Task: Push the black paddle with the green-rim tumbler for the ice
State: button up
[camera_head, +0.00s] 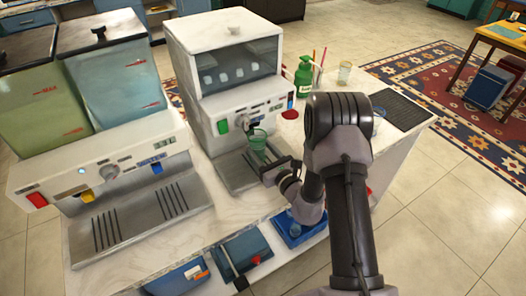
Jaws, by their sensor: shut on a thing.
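The green-rim tumbler (257,139) is a clear green cup, upright in front of the middle white machine (210,112). My gripper (262,157) is shut on the tumbler and holds it above the machine's drip tray (234,174). The machine has a window with pale ice cubes (223,75) behind it. The tumbler is just below the control panel, in the dispensing area. I cannot clearly make out the black paddle; the tumbler covers part of that area. I cannot tell whether the tumbler touches it.
A two-tank drink machine (107,150) stands at left. A green pump bottle (303,77), straws (319,64), a clear glass (344,73) and a black mat (402,110) are on the counter at right. Blue bins (245,250) sit below the front edge.

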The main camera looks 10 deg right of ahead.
aim_at(262, 151)
jog(key=shift+w+a, duration=0.1)
jog(key=shift+w, duration=0.2)
jog(key=shift+w+a, duration=0.2)
jog(key=shift+w, duration=0.45)
jog(key=shift+b+v, duration=0.65)
jog(key=shift+v, duration=1.85)
